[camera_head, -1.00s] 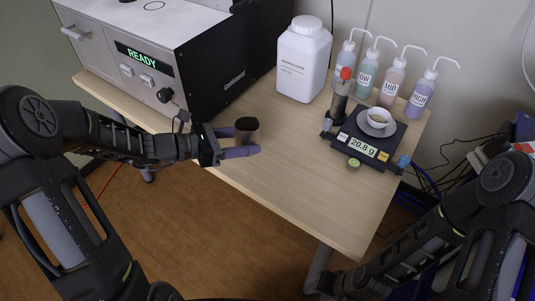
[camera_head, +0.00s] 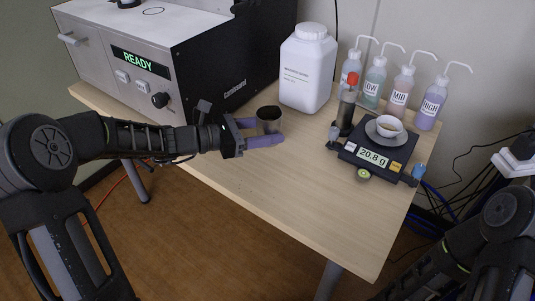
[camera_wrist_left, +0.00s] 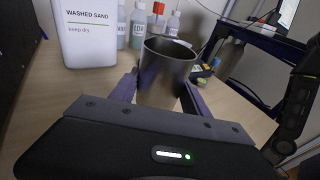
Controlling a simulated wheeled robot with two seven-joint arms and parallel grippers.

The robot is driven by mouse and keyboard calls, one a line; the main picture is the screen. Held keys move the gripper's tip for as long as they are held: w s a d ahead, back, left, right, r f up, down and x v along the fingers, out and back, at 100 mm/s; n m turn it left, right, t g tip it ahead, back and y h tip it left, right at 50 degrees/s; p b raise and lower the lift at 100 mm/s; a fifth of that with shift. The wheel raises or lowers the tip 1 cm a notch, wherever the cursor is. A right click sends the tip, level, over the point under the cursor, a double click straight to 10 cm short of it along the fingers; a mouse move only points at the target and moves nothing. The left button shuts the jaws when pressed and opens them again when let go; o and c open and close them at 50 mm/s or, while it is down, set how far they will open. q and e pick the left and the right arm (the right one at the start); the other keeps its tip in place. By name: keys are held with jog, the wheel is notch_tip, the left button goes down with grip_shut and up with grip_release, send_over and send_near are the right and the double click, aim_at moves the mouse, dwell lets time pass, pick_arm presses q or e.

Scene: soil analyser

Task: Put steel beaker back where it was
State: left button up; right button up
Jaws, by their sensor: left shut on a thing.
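The steel beaker (camera_head: 269,120) is a small open metal cup, upright, over the table (camera_head: 290,190) in front of the analyser's right side. My left gripper (camera_head: 264,133) comes in from the left and is shut on the steel beaker, one purple finger on each side. In the left wrist view the beaker (camera_wrist_left: 166,68) stands upright between the fingers, its dark inside showing. I cannot tell whether its base touches the table. My right arm shows at the lower right, but its gripper is out of view.
The analyser (camera_head: 170,60) reads READY at the left. A white washed sand jar (camera_head: 307,70) stands behind the beaker. A scale (camera_head: 373,155) reading 20.8 g holds a white cup (camera_head: 389,127). Several wash bottles (camera_head: 400,93) stand behind it. The table's front middle is clear.

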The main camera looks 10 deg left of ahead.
aim_at(267, 160)
pick_arm(q)
jog(key=shift+f, duration=1.55)
jog(key=shift+f+b, duration=0.45)
jog(key=shift+f, duration=1.4)
jog(key=shift+f, duration=0.1)
jog(key=o, duration=1.5)
jog(key=shift+o, duration=0.2)
jog(key=p+v, duration=0.1)
jog(key=v, duration=1.1)
